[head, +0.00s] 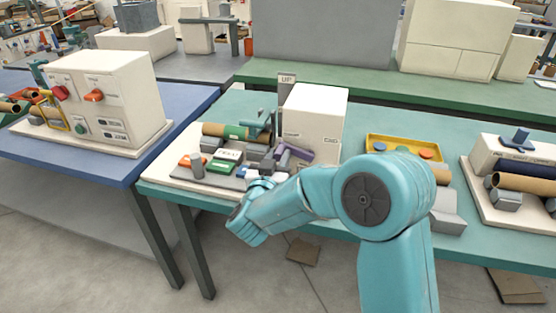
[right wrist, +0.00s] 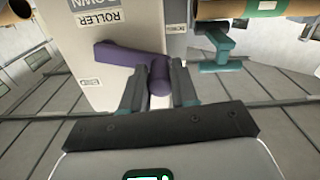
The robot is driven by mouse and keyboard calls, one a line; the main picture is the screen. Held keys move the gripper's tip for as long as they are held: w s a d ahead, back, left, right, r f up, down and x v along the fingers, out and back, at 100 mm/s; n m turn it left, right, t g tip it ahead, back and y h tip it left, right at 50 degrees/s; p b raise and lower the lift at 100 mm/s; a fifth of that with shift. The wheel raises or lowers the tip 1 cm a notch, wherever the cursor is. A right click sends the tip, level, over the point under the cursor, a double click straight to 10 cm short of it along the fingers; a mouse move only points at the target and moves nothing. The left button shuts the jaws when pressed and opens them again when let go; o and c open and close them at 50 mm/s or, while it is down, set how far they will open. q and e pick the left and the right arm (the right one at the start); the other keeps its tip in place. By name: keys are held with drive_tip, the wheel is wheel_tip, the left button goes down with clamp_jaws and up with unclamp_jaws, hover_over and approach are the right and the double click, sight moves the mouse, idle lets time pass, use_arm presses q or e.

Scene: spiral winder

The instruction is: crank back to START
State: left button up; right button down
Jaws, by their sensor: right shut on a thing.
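The winder (head: 315,115) is a white box on a pale base on the teal table. Its purple crank (head: 293,152) is on the box's front side, below small labels that are hard to read. My right gripper (right wrist: 158,88) is shut on the crank's handle, and the purple crank (right wrist: 130,58) shows between and beyond the fingers. In the head view my right wrist partly hides the handle. A brown tube with a green band (head: 232,132) lies on the winder, left of the crank. My left gripper is not in view.
A yellow tray (head: 375,142) with coloured discs stands right of the winder, partly behind my right arm. A white machine with a tube (head: 525,182) is at the far right. A blue table (head: 105,167) with another white machine (head: 108,95) stands at the left.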

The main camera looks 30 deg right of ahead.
drive_tip(key=shift+r, duration=0.1)
drive_tip(key=c, duration=0.9)
unclamp_jaws()
drive_tip(key=shift+s, duration=0.1)
drive_tip(key=shift+a, duration=0.1)
drive_tip(key=v, duration=1.6)
